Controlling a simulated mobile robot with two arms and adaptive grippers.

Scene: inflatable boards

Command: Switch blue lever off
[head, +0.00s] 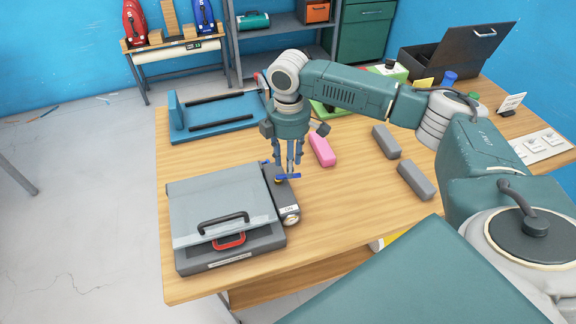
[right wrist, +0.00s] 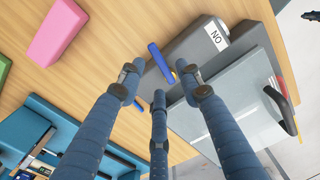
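The blue lever (head: 289,177) sits on a dark grey box (head: 287,204) with a white label, right of the grey case. In the right wrist view the blue lever (right wrist: 161,63) lies between the spread fingertips, and the label on the grey box (right wrist: 200,45) reads ON. My right gripper (head: 288,163) points down just above the lever. Its three fingers (right wrist: 159,82) are apart, with nothing gripped; whether any finger touches the lever I cannot tell. My left gripper is not in view.
The grey case (head: 222,200) with a black handle stands close left of the lever box. A pink block (head: 321,149) and grey blocks (head: 415,180) lie to the right. A blue frame (head: 215,116) lies behind. The table's front right is clear.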

